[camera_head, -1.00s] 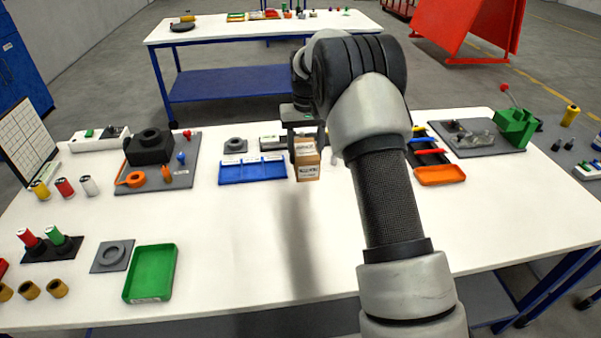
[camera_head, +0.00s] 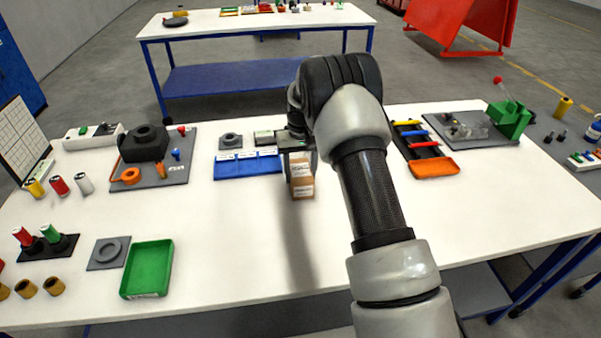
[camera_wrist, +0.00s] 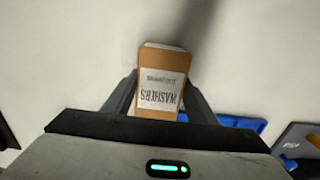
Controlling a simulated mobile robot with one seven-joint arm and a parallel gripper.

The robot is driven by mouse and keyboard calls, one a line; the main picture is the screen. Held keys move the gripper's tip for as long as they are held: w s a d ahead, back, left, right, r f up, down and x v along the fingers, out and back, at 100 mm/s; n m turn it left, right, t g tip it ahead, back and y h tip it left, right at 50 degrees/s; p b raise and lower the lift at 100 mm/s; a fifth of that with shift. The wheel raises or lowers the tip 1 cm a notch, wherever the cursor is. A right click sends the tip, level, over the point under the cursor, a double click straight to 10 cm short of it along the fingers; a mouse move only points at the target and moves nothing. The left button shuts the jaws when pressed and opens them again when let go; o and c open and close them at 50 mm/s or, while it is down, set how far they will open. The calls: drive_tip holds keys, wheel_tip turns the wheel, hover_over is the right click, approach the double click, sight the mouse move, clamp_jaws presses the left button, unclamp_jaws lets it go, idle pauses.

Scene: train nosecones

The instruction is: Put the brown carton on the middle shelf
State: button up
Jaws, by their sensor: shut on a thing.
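The brown carton (camera_head: 302,181) has a white label and hangs from my gripper (camera_head: 298,155) over the middle of the white table. In the wrist view the carton (camera_wrist: 160,75) sits between the two dark fingers, and its label reads "WASHERS" upside down. My gripper (camera_wrist: 158,98) is shut on it. The carton's shadow falls on the table in front of it, and it looks held above the surface. I cannot pick out a middle shelf in these views.
A blue tray (camera_head: 232,167) lies just left of the carton. A green tray (camera_head: 148,268) is at the front left, and an orange tray (camera_head: 433,168) is to the right of my arm. The table's front middle is bare. A second table (camera_head: 250,24) with a blue lower shelf (camera_head: 235,76) stands behind.

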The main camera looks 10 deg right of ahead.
drive_tip(key=shift+f, duration=0.2)
drive_tip(key=o, duration=1.3)
drive_tip(key=shift+o, duration=0.2)
drive_tip(key=shift+r, duration=0.15)
